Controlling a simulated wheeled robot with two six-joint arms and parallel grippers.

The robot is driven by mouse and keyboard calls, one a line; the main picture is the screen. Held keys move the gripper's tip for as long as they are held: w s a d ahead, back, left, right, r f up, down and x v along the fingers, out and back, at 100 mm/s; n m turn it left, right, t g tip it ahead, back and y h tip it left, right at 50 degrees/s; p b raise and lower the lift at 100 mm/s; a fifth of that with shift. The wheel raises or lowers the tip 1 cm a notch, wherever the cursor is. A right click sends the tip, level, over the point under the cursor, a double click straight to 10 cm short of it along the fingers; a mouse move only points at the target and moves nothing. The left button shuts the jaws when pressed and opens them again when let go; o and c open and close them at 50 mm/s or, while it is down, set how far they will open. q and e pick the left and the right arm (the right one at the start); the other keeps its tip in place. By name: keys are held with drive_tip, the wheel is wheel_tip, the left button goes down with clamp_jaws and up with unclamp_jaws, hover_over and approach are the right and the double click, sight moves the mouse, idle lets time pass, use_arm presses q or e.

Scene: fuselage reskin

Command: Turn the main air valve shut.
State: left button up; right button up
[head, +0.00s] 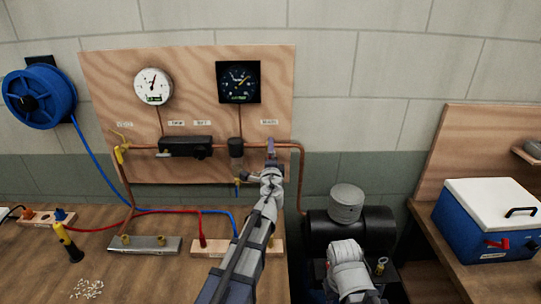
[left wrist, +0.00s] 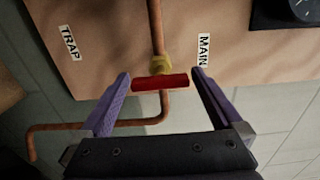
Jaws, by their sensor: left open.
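The main valve's red bar handle (left wrist: 160,82) shows in the left wrist view, on a brass fitting (left wrist: 161,64) in the copper pipe. The handle lies across the pipe there, near the MAIN label (left wrist: 204,50). My left gripper (left wrist: 160,75) is open, with one purple finger at each end of the handle. I cannot tell whether the fingers touch it. In the head view my left gripper (head: 271,148) is at the right end of the board's pipe and hides the handle. My right arm shows low in the head view, but its gripper cannot be made out.
The plywood board (head: 110,85) carries a white gauge (head: 153,86), a black gauge (head: 238,82) and a yellow valve (head: 121,148). A black compressor (head: 378,228) stands at right centre. A blue cooler (head: 470,225) stands on the right bench. Hoses cross the left bench.

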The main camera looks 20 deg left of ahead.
use_arm(q)
drive_tip(key=v, duration=0.7)
drive_tip(key=shift+s, duration=0.4)
drive_tip(key=shift+d, duration=0.15)
